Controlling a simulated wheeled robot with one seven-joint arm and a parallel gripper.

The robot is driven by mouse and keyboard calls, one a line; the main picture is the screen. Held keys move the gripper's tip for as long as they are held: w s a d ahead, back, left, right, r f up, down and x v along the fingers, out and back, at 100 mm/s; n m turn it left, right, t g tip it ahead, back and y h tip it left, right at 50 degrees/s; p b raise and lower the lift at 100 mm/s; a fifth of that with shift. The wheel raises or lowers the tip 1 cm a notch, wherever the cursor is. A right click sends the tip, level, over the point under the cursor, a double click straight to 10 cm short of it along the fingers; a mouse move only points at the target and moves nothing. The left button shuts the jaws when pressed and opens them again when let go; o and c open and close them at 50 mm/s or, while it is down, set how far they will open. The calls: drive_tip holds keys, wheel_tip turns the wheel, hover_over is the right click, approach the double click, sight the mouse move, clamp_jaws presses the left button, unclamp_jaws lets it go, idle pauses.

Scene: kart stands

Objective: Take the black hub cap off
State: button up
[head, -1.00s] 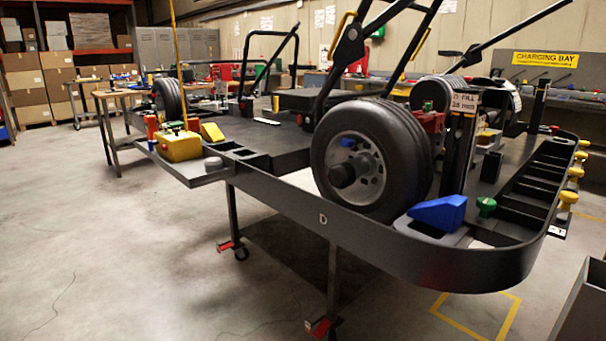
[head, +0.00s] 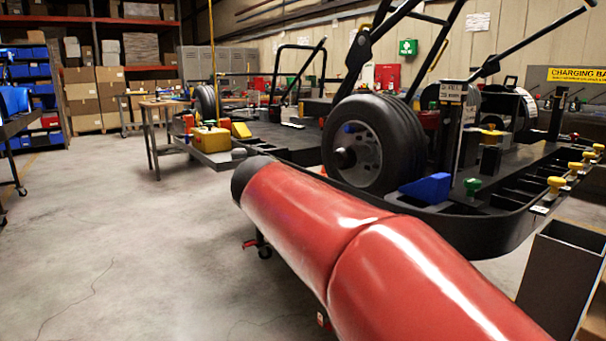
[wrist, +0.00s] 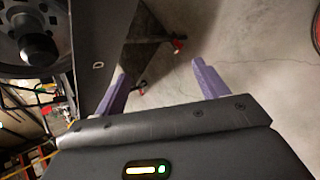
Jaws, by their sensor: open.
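The black hub cap (head: 345,157) sticks out of the middle of the grey rim of the kart's near wheel (head: 377,143). In the wrist view the hub cap (wrist: 38,47) is at the upper left, on the rim. My gripper (wrist: 158,69) shows in the wrist view with its two purple fingers spread apart and nothing between them. The fingers are to the right of the hub cap and apart from it, with floor and the stand's side behind them. In the head view my red arm crosses the lower right, and the gripper itself is not visible there.
The dark stand rim (head: 500,222) runs around the kart. A blue wedge (head: 426,188) and a green knob (head: 472,186) are right of the wheel. A yellow box (head: 210,139) sits on the stand's left shelf. A grey bin (head: 560,280) stands at lower right. The left floor is clear.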

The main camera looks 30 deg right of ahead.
sight(338, 152)
drive_tip(key=w+d+r+n+g+h+b, duration=0.1)
drive_tip(key=w+d+r+n+h, duration=0.1)
drive_tip(key=w+d+r+h, duration=0.1)
drive_tip(key=w+d+r+n+h+b, duration=0.1)
drive_tip(key=w+d+r+n+h, duration=0.1)
drive_tip(key=w+r+n+h, duration=0.1)
drive_tip(key=w+d+r+n+g+h+b, duration=0.1)
drive_tip(key=w+d+r+n+h, duration=0.2)
drive_tip(key=w, duration=0.3)
drive_tip(key=shift+w+d+r+g+h+b, duration=0.3)
drive_tip(key=shift+w+r+b, duration=0.1)
drive_tip(key=shift+r, duration=0.25)
drive_tip(key=shift+d+r, duration=0.2)
drive_tip(key=shift+d, duration=0.05)
drive_tip(key=d, duration=0.7)
drive_tip(key=shift+w, duration=0.4)
drive_tip(key=c, duration=1.2)
drive_tip(key=shift+a, duration=0.15)
